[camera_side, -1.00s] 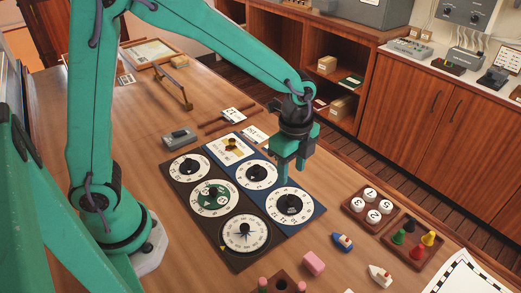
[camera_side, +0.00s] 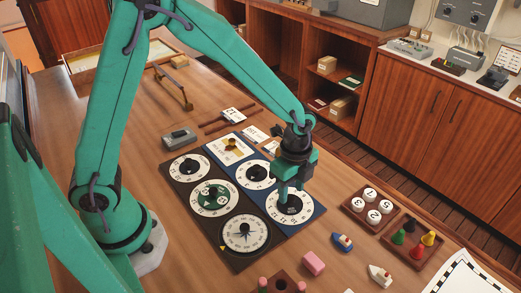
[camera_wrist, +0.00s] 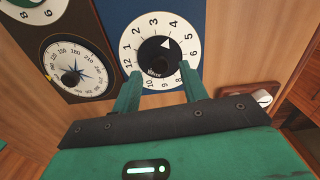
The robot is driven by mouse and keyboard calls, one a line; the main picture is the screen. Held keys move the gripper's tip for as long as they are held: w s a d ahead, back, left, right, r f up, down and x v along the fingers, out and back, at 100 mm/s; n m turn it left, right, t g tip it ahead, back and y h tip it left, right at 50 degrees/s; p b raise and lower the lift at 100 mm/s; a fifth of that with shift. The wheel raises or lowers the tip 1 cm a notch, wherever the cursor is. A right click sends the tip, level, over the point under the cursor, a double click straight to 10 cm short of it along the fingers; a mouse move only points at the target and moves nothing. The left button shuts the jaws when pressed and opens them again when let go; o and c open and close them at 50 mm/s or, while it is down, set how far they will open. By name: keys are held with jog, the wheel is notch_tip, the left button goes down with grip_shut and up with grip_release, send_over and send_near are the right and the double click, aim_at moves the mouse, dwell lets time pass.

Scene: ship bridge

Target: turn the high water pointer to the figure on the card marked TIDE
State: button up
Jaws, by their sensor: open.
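My gripper (camera_side: 292,198) is open over the white dial (camera_side: 308,208) on the right of the blue panel. In the wrist view its fingertips stand apart either side of the lower part of this dial (camera_wrist: 133,40), with the black knob (camera_wrist: 150,49) just beyond them. The knob's white pointer (camera_wrist: 166,44) points between 4 and 5. Small lettering below the knob is too unclear to read for certain. A card with figures (camera_side: 233,115) and another card (camera_side: 255,134) lie behind the panels; I cannot make out which is marked TIDE.
A compass dial (camera_side: 245,235) and a green-centred dial (camera_side: 213,198) are on the dark panel at left. Another white dial (camera_side: 255,174) is behind my gripper. A tray of numbered discs (camera_side: 352,205) stands at right.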

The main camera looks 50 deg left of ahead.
jog(key=shift+f, duration=0.95)
grip_shut()
jog(key=shift+n, duration=0.4)
jog(key=n, duration=1.1)
